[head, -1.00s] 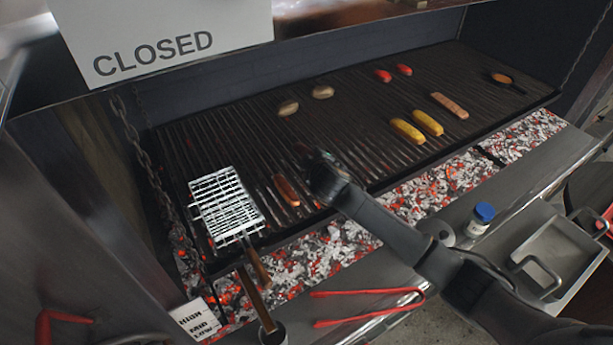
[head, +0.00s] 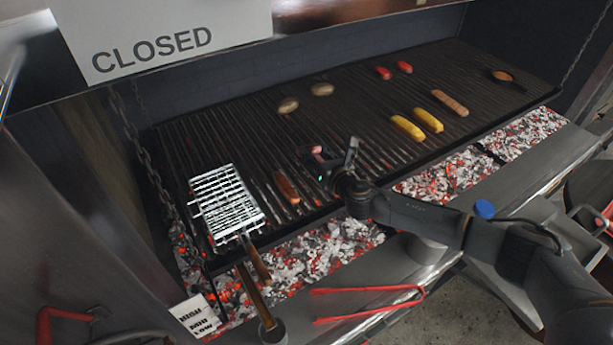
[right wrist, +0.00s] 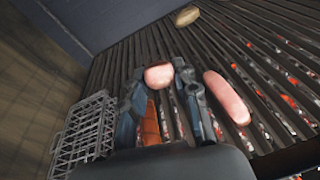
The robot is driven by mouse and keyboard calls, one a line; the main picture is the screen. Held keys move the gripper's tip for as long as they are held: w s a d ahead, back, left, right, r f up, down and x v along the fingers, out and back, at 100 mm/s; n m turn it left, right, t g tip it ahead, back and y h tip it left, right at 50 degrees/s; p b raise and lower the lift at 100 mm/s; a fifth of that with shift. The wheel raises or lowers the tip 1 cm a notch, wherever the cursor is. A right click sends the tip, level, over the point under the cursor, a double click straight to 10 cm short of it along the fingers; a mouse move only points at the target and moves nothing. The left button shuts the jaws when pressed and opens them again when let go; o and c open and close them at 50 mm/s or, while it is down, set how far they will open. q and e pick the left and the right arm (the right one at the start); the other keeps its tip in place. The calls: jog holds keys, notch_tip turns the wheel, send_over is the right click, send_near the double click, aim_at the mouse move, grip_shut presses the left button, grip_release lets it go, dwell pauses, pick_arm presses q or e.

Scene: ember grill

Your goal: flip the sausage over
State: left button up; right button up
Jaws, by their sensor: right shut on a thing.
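My right gripper (head: 330,160) is over the left-middle part of the grill, with its arm coming in from the right. In the right wrist view the gripper (right wrist: 160,72) is shut on a pink sausage (right wrist: 158,77), whose rounded end shows between the fingertips. A pink end (head: 316,149) also shows at the gripper in the head view. Another pink sausage (right wrist: 228,97) lies on the bars to the right of the fingers in the wrist view. A browned orange sausage (head: 287,187) lies on the bars left of the gripper. My left gripper is not in view.
A wire grill basket (head: 226,204) lies at the left. Two brown rounds (head: 288,105), corn cobs (head: 408,128), another sausage (head: 450,103) and a small pan (head: 506,80) are farther off. Red tongs (head: 370,291) lie on the front ledge, near glowing coals (head: 320,250).

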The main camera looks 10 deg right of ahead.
jog(key=shift+w+d+r+n+g+y, duration=0.1)
jog(key=shift+r+n+g+y, duration=0.1)
jog(key=shift+n, duration=0.4)
jog(key=shift+w+d+r+n+g+y, duration=0.1)
jog(key=shift+n+g+y, duration=0.1)
jog(key=shift+n, duration=0.4)
jog(key=f+b, duration=0.1)
jog(key=f, duration=0.1)
jog(key=w+f+b, duration=0.1)
jog(key=f+b, duration=0.1)
jog(key=a+f+b, duration=0.1)
jog(key=f, duration=0.1)
jog(key=shift+w+b, duration=0.25)
jog(key=shift+b, duration=0.15)
jog(key=shift+s, duration=0.1)
jog(key=o, duration=0.7)
jog(key=o, duration=0.6)
jog(key=shift+c, duration=0.2)
